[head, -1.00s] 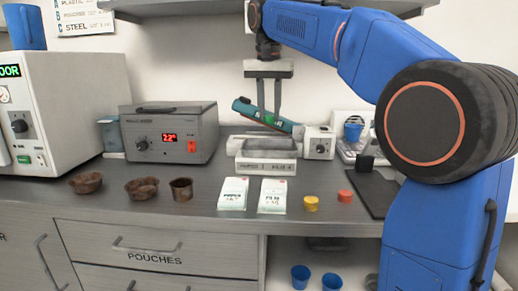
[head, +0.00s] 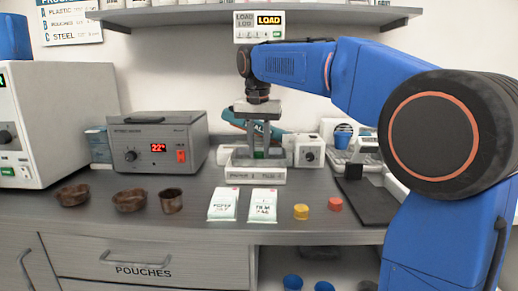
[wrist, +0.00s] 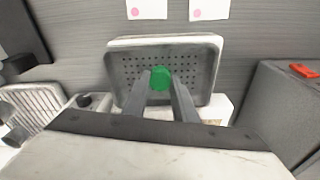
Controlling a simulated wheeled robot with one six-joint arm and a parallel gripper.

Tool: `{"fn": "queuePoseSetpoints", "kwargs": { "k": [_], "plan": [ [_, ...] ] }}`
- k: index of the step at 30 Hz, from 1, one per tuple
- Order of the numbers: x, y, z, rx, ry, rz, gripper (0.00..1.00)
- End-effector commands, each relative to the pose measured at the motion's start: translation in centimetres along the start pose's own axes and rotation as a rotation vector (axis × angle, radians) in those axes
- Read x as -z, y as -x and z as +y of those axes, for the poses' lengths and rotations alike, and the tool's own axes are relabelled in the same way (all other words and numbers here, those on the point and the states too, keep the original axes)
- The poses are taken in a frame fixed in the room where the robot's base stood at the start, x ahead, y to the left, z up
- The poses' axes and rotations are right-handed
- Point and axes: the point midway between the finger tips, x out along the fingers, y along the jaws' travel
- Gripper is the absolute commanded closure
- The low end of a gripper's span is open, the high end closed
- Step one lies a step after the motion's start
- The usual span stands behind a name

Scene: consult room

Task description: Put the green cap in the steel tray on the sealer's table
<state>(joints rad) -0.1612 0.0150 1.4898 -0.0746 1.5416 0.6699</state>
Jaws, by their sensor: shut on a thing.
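The green cap (wrist: 160,78) is between the two fingertips of my gripper (wrist: 161,84). In the head view the cap (head: 259,154) shows as a small green patch low between the fingers of my gripper (head: 258,152). My gripper is shut on it and points down over the steel tray. The steel tray (wrist: 124,88) is shallow, with a perforated floor and a raised rim. In the head view the tray (head: 238,161) sits on a pale base with a printed front (head: 256,176). I cannot tell whether the cap touches the tray floor.
A grey box with a red display (head: 158,143) stands left of the tray. A small white knob box (head: 309,151) is close on the right. Two white packets (head: 223,205), a yellow cap (head: 301,211) and a red cap (head: 335,204) lie in front. Brown bowls (head: 130,201) are at left.

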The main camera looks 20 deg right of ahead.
Motion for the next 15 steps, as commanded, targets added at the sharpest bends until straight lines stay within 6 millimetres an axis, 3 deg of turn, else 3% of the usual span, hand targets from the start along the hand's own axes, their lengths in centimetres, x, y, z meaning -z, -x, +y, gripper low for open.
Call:
{"fn": "queuePoseSetpoints", "kwargs": {
  "k": [4,5,6,15],
  "plan": [
    [-0.03,-0.3,0.0,0.0,0.0,0.0,0.99],
    [-0.03,-0.26,-0.01,0.0,0.0,0.0,0.68],
    [-0.02,-0.25,-0.01,0.0,0.0,0.0,0.58],
    [-0.01,-0.2,-0.01,0.0,0.0,0.0,0.56]
  ]
}}
